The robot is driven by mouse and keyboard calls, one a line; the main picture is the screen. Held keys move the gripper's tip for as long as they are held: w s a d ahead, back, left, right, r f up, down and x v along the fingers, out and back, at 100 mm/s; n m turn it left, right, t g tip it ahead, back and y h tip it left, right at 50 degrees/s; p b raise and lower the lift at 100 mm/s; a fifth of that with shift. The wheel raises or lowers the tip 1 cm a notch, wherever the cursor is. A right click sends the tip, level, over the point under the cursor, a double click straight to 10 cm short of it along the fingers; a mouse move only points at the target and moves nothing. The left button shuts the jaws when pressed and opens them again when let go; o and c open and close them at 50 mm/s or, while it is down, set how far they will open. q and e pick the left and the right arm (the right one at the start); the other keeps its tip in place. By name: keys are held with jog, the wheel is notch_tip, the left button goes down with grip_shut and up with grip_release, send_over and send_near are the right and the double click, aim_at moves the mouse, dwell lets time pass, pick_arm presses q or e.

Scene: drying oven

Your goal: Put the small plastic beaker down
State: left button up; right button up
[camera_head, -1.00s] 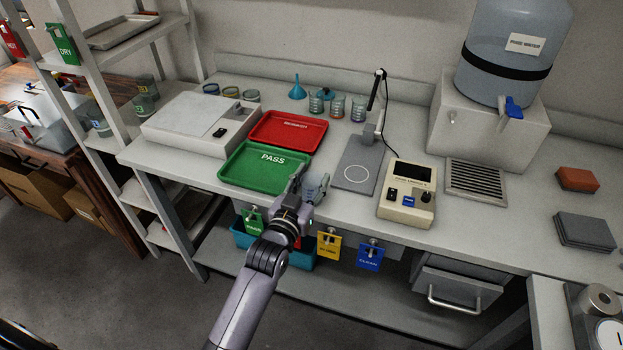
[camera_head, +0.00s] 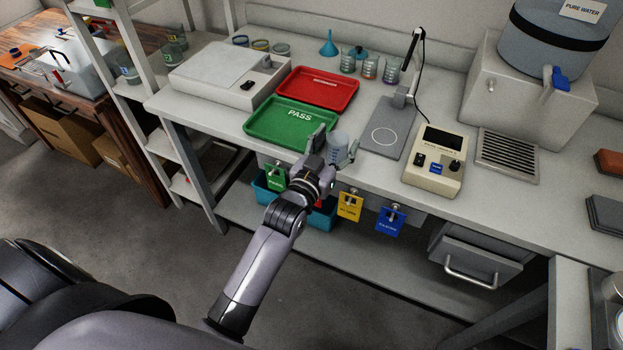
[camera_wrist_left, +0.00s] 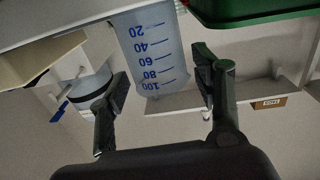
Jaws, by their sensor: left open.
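The small plastic beaker (camera_head: 338,146) is pale and translucent. It stands upright at the front edge of the bench, just right of the green PASS tray (camera_head: 262,130). In the left wrist view the beaker (camera_wrist_left: 150,48) appears upside down, with blue marks from 20 to 100. My left gripper (camera_head: 335,152) is open at the beaker, one finger on each side. The left wrist view shows the fingers (camera_wrist_left: 161,72) spread, with gaps to the beaker's walls. My right gripper is not in view.
A grey stand (camera_head: 388,128) and a cream meter (camera_head: 434,170) are right of the beaker. A red tray (camera_head: 340,88), a white flat device (camera_head: 215,70) and several small beakers (camera_head: 369,67) are behind. Coloured tags (camera_head: 349,205) hang below the bench front.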

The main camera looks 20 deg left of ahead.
pick_arm(q)
jog(key=s+a+b, duration=0.1)
jog(key=s+b, duration=0.1)
jog(key=s, duration=1.4)
jog(key=shift+s, duration=0.15)
jog(key=shift+f, duration=0.1)
